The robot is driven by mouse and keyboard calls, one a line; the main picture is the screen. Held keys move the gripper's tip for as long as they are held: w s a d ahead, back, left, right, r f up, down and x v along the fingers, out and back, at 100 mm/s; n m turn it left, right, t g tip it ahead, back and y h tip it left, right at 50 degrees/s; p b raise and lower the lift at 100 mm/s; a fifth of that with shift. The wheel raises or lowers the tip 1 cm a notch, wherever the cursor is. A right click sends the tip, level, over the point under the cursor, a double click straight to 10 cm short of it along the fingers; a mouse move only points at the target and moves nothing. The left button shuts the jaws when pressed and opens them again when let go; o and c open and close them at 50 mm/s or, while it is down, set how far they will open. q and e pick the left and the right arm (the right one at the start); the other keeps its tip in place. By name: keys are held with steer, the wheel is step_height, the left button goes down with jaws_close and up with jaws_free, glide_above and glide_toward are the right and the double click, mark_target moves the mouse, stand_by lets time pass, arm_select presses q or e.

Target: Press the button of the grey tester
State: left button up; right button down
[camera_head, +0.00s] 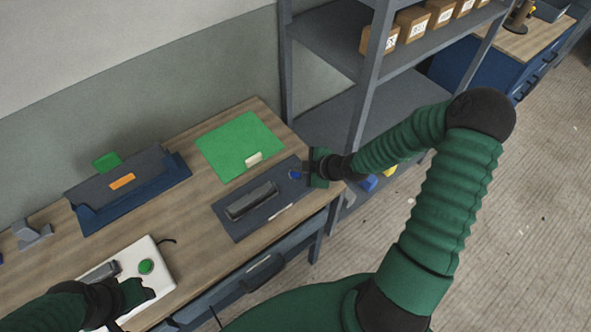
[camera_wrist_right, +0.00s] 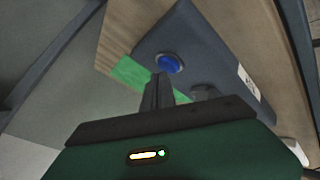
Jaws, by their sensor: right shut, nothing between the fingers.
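The grey tester (camera_head: 240,226) is a flat dark slab on the wooden table, with a long slotted block on top. Its round blue button (camera_head: 295,174) is at the right end. My right gripper (camera_head: 304,172) is at that end, right beside the button. In the right wrist view the shut, empty fingertips (camera_wrist_right: 160,76) point at the blue button (camera_wrist_right: 170,63) on the tester (camera_wrist_right: 215,60). They look very close; I cannot tell whether they touch it. My left gripper (camera_head: 138,292) is over the near edge of a white box; its fingers are unclear.
The white box (camera_head: 158,284) has a green button (camera_head: 146,267). A green sheet (camera_head: 238,142) lies behind the tester. A dark blue tray (camera_head: 135,195) stands at the left. A metal shelf (camera_head: 372,85) with cardboard boxes rises beyond the table's right end.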

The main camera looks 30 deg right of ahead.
step_height(320, 180, up, 6)
steer(key=p, duration=0.6)
steer(key=shift+r, duration=0.1)
arm_select(q)
steer(key=v, duration=0.2)
steer(key=w+v, duration=0.1)
steer(key=v, duration=0.2)
steer(key=shift+r, duration=0.35)
steer(key=shift+w, duration=0.1)
arm_select(e)
steer(key=shift+f, duration=0.2)
stand_by(0.8)
